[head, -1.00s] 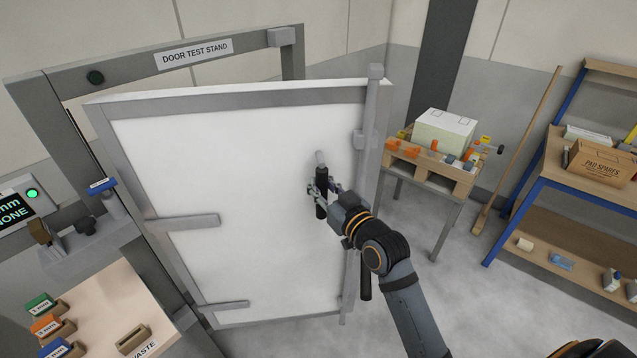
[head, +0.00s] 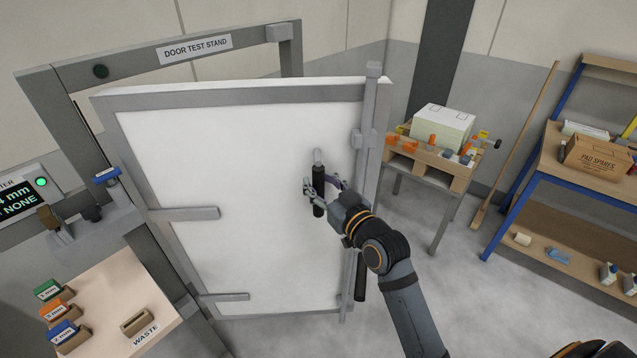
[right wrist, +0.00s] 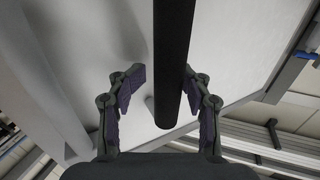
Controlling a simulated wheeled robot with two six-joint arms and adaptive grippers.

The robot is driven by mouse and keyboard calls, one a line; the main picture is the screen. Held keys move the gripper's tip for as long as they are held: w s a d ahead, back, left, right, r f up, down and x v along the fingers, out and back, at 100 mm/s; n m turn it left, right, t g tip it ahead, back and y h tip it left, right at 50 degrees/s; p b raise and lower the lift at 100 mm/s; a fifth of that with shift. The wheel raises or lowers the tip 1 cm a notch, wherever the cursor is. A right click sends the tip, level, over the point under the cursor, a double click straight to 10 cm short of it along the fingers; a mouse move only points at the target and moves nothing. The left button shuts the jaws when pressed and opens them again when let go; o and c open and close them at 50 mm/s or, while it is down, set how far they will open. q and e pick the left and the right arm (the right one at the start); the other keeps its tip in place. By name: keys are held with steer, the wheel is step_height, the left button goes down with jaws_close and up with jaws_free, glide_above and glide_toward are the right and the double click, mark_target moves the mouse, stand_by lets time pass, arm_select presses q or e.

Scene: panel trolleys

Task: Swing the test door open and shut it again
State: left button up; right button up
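The white test door (head: 240,150) with a grey border stands swung out from the grey door test stand frame (head: 130,62). Its right edge is well clear of the frame's right post. A dark upright handle (head: 319,190) is on its face near the right side. My right gripper (head: 322,188) is at this handle, with its fingers spread. In the right wrist view the black handle (right wrist: 174,65) stands between the open fingers, close to the right one, with a clear gap to the left one. My left gripper is out of view.
A display with a green light (head: 41,182) and a bench (head: 150,310) with labelled blocks are at the left. A pallet table (head: 430,165) with a white box stands right of the door. A blue-framed shelf (head: 520,205) and a leaning broom are further right. Floor between is clear.

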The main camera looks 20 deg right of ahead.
steer(key=shift+w+a, duration=0.1)
steer(key=shift+a, duration=0.1)
steer(key=shift+v, duration=3.75)
